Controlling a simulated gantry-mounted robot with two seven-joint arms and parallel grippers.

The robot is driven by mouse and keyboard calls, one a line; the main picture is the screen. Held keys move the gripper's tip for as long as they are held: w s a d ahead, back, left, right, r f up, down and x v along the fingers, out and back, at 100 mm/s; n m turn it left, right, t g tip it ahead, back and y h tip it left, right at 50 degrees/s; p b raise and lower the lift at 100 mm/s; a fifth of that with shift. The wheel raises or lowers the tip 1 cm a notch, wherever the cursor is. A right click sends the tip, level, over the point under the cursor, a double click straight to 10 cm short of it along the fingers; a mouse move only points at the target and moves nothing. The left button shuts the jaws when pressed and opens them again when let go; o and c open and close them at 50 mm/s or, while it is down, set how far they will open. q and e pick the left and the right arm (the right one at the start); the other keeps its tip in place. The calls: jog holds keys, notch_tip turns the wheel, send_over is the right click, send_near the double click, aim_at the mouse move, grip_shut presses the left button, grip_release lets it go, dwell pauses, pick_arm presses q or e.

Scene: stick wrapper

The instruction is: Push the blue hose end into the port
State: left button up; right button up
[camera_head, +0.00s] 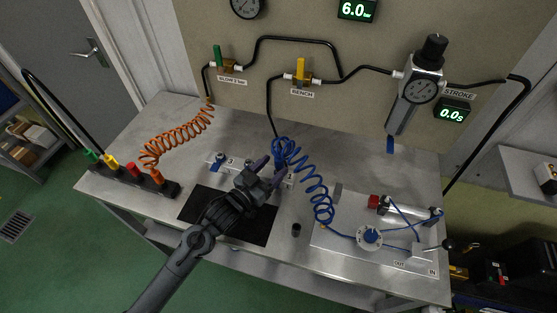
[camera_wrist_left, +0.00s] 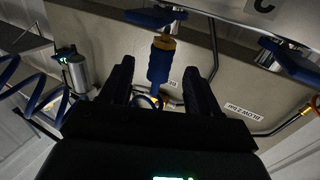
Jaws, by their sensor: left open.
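The blue coiled hose (camera_head: 315,188) runs from beside my left gripper to the cylinder plate at right. My left gripper (camera_head: 268,173) is open over the middle of the bench, close to a small labelled fitting block (camera_head: 288,178). In the left wrist view, a blue hose end (camera_wrist_left: 159,66) stands between the two open fingers, with space on both sides. Its brass tip (camera_wrist_left: 165,42) lines up with a metal port under a blue lever (camera_wrist_left: 156,17); I cannot tell whether it is seated. In the head view the gripper hides this end. My right gripper is not in view.
A second port block (camera_head: 220,161) stands to the left by the black mat (camera_head: 200,206). An orange coiled hose (camera_head: 172,138) and a rack of coloured connectors (camera_head: 130,174) are at left. A regulator (camera_head: 421,82) hangs on the panel. The cylinder (camera_head: 405,211) is at right.

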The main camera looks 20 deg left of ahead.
pick_arm(q)
jog(key=v, duration=0.7)
jog(key=shift+p, duration=0.3)
jog(key=shift+f, duration=0.1)
